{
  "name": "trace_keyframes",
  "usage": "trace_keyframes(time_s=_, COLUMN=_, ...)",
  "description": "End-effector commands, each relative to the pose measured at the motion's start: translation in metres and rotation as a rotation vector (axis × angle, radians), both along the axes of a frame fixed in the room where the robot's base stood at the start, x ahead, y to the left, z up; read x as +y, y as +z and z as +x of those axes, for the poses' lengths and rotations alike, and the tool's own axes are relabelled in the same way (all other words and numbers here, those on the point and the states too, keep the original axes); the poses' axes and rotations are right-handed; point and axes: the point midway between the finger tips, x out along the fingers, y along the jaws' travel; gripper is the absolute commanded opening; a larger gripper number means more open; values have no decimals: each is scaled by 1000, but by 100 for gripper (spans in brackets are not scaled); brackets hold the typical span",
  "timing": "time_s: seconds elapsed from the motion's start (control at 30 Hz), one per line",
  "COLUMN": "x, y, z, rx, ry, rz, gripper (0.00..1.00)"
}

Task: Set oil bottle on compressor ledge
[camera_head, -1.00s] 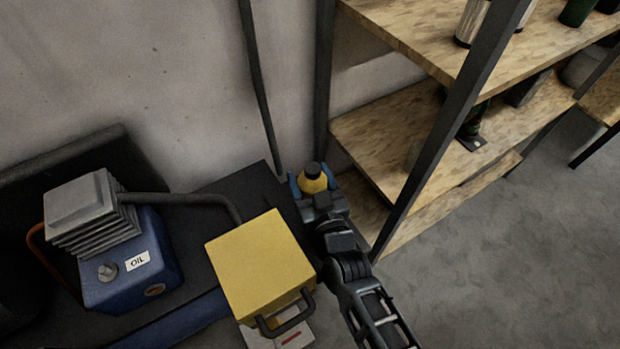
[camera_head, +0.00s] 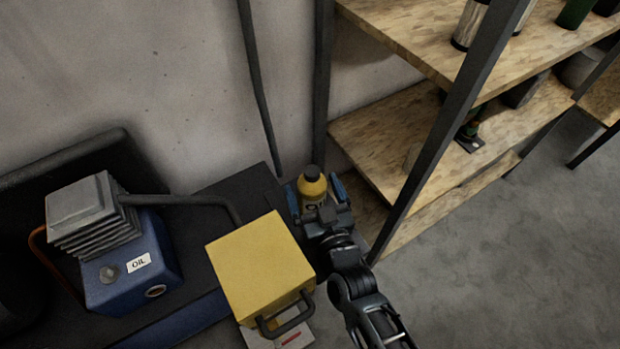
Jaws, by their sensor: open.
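The oil bottle (camera_head: 312,187) is yellow with a dark cap and a dark label. It stands upright at the right end of the compressor's black ledge (camera_head: 262,182), beside the yellow box. My gripper (camera_head: 318,194) is open, with one blue finger on each side of the bottle. The bottle's lower part is hidden by the gripper, so I cannot tell exactly what its base rests on. The compressor's blue body (camera_head: 130,270) with an "OIL" label and grey finned head (camera_head: 88,210) is at the left.
A yellow box (camera_head: 260,265) with a dark handle stands just left of my gripper. A wooden shelf unit (camera_head: 385,130) with dark posts is close on the right, holding several items. A dark pipe (camera_head: 258,85) runs down the wall. Grey floor is clear at lower right.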

Motion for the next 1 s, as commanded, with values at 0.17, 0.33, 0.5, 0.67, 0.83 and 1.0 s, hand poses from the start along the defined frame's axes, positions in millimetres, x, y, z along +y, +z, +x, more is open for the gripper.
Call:
trace_keyframes(time_s=0.17, x=-11, y=0, z=-27, rx=1, ry=-1, rz=1, gripper=94)
trace_keyframes(time_s=0.33, x=-17, y=0, z=-42, rx=0, ry=-1, rz=1, gripper=94)
trace_keyframes(time_s=0.5, x=-18, y=0, z=-45, rx=-1, ry=0, rz=1, gripper=94)
trace_keyframes(time_s=0.67, x=-19, y=0, z=-46, rx=0, ry=-2, rz=1, gripper=94)
trace_keyframes(time_s=0.83, x=-43, y=-3, z=-67, rx=15, ry=-22, rz=-7, gripper=94)
trace_keyframes(time_s=1.0, x=-98, y=-2, z=-125, rx=51, ry=-73, rz=-24, gripper=94)
